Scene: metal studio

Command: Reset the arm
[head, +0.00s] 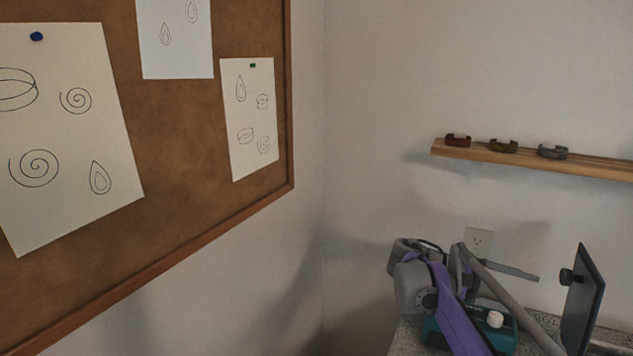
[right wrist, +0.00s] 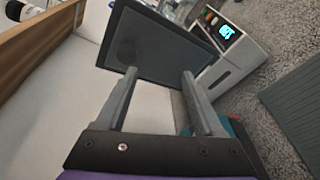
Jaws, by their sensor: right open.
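My right gripper (right wrist: 159,72) is open in the right wrist view. Its two grey fingers stand apart with nothing between them. A dark flat panel (right wrist: 165,42) lies beyond the fingertips; I cannot tell the exact gap. In the head view my purple and grey right arm is at the lower right, and a grey bar pointing right looks like a finger of this gripper. The same dark panel (head: 585,305) stands upright right of it, with a round knob on its near side. My left arm and gripper are not in view.
A teal device (head: 500,335) with a white knob is beside my arm on a speckled grey counter. A wooden shelf (head: 540,160) with 3 bracelets hangs above. A corkboard (head: 190,190) with drawings is at left. A white box (right wrist: 230,65) with a lit display stands beyond the panel.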

